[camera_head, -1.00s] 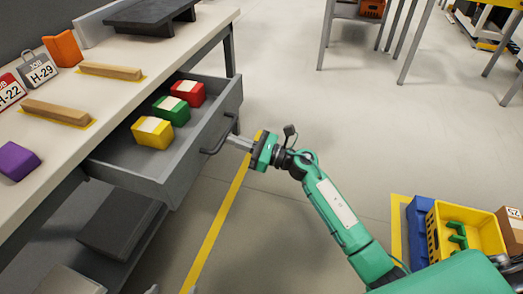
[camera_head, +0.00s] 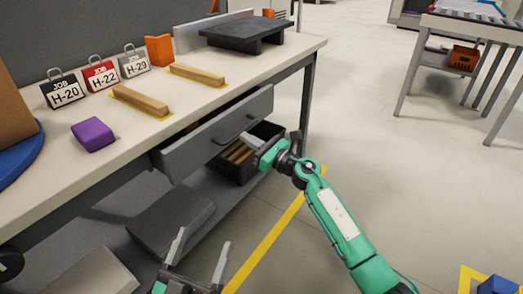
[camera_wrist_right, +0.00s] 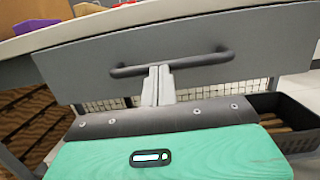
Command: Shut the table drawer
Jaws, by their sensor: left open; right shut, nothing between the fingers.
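The grey table drawer (camera_head: 190,155) is pushed most of the way in under the workbench top. Its front stands a little out from the table edge, with a narrow dark gap at the top right; its contents are hidden. The dark bar handle (camera_wrist_right: 205,60) spans the drawer front (camera_wrist_right: 100,80). My right gripper (camera_head: 246,138) is shut and empty. In the right wrist view its fingertips (camera_wrist_right: 158,72) are at the handle's middle; I cannot tell whether they touch the handle or the panel. My left gripper (camera_head: 199,255) is open and empty, low at the bottom of the head view.
On the bench (camera_head: 140,125) are a purple block (camera_head: 93,134), wooden bars (camera_head: 140,101), job tags (camera_head: 100,76) and a dark stand (camera_head: 245,33). A black crate (camera_head: 240,165) sits under the drawer. Open floor (camera_head: 400,180) lies to the right.

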